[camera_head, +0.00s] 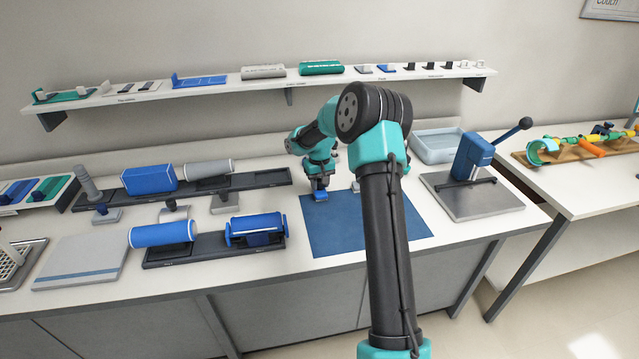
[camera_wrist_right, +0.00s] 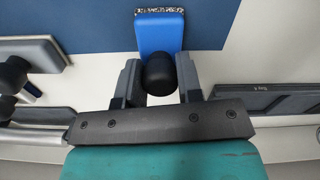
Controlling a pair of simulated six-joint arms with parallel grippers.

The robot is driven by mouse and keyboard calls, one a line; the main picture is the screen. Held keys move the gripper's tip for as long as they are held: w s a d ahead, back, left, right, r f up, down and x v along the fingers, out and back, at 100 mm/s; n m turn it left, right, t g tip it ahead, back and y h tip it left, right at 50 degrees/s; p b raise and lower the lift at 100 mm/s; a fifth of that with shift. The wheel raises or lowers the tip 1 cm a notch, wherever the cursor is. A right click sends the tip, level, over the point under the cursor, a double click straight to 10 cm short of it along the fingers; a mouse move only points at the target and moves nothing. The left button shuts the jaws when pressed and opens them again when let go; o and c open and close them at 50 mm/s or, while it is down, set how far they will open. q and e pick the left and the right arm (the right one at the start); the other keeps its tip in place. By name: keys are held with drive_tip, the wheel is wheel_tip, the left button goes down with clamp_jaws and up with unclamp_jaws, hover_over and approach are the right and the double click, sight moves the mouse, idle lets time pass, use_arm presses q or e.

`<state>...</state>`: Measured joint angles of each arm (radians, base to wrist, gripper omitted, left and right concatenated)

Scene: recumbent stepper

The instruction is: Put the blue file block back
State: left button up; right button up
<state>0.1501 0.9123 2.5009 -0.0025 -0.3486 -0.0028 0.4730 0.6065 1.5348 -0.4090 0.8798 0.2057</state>
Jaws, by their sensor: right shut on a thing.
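The blue file block (camera_head: 320,197) is at the back left of the dark blue mat (camera_head: 365,232) on the table. My right gripper (camera_head: 320,184) points down over it and is shut on it. In the right wrist view the blue file block (camera_wrist_right: 160,34) has a black round knob and a speckled strip along its far edge. The fingers of my right gripper (camera_wrist_right: 158,75) are on both sides of the knob. I cannot tell whether the block touches the mat. My left gripper is in neither view.
A small pale object (camera_head: 355,187) is partly hidden beside my arm. A wall shelf (camera_head: 225,84) carries several small items. Dark racks with blue and grey rollers (camera_head: 163,234) stand left of the mat. A blue lever press (camera_head: 473,157) and a clear tub (camera_head: 436,147) stand at right.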

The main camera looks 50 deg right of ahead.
sight(319, 180)
drive_tip(key=shift+f, duration=0.1)
drive_tip(key=o, duration=0.8)
drive_tip(key=shift+o, duration=0.2)
wheel_tip(319, 180, up, 12)
idle(0.5)
